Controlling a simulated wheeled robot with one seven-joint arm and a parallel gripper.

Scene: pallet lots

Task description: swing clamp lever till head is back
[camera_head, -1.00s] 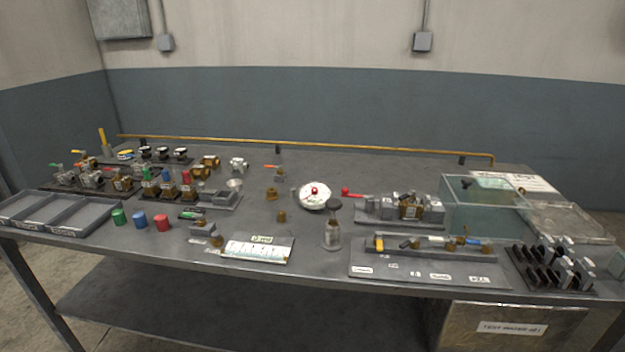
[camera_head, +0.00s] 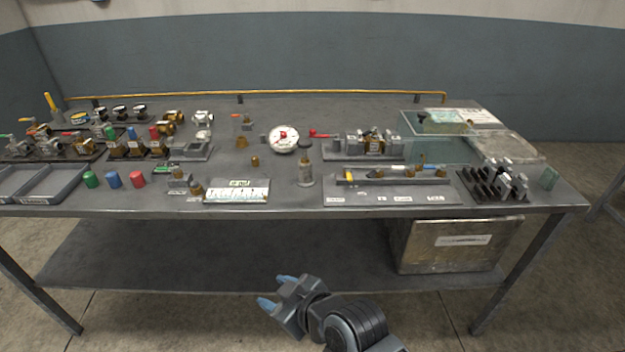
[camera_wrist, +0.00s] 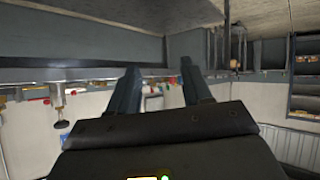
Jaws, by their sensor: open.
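The clamp (camera_head: 366,143) is a grey fixture with a brass-coloured body between grey blocks, on a dark base at the right middle of the bench. A lever with a red knob (camera_head: 314,133) sticks out from its left end. The clamp's head is too small to make out. My gripper (camera_head: 276,291) is low in front of the bench, below the tabletop edge and well away from the clamp. Its two blue-tipped fingers are apart and empty. In the wrist view the fingers (camera_wrist: 159,85) are also spread with nothing between them.
A round white gauge (camera_head: 284,139) stands left of the red knob. A clear tank (camera_head: 440,150) is right of the clamp. A tool tray (camera_head: 390,193) and a small jar (camera_head: 305,170) lie in front. A metal bin (camera_head: 455,245) sits on the lower shelf.

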